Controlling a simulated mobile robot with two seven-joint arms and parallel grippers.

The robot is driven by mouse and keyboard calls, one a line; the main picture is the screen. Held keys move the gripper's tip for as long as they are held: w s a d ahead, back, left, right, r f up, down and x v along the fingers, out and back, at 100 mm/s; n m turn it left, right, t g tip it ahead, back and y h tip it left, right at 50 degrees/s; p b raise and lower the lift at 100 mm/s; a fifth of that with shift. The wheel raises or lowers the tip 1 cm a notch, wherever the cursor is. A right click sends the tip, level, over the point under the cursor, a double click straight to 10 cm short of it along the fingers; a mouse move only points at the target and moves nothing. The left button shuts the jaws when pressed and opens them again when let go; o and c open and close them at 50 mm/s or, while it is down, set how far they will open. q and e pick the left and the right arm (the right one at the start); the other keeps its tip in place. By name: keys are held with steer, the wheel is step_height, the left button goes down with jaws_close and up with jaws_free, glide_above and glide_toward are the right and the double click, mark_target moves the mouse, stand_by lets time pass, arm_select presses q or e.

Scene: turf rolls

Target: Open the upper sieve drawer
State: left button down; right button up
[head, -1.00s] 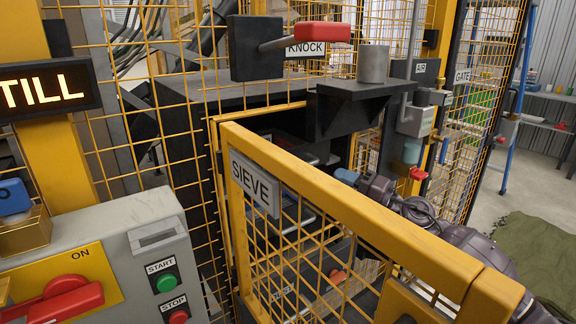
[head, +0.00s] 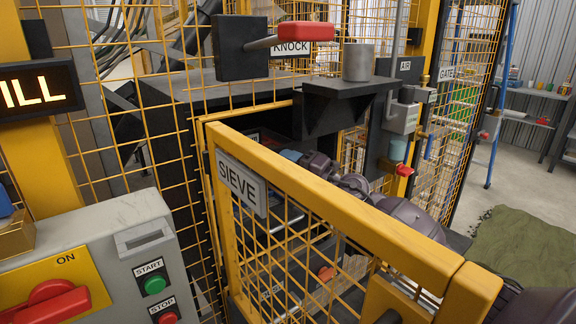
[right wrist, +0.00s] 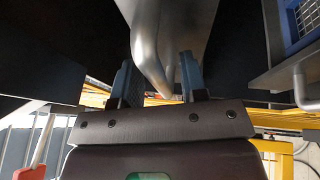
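In the right wrist view my right gripper (right wrist: 157,72) is open, with its two blue-grey fingers apart. A bent silver handle (right wrist: 149,48) reaches down between them; I see no finger clearly closed on it. A blue-framed mesh sieve drawer (right wrist: 308,22) with its own silver handle (right wrist: 299,86) is at the right edge. I cannot tell which handle belongs to the upper drawer. My left gripper is not in view.
The gate with the SIEVE sign (head: 241,184) stands in front of the cabinet. A control box (head: 110,255) stands at left. Green turf (head: 525,245) lies at right.

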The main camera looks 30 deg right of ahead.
steer(key=c, duration=0.7)
jaws_close()
steer(key=shift+s, duration=0.15)
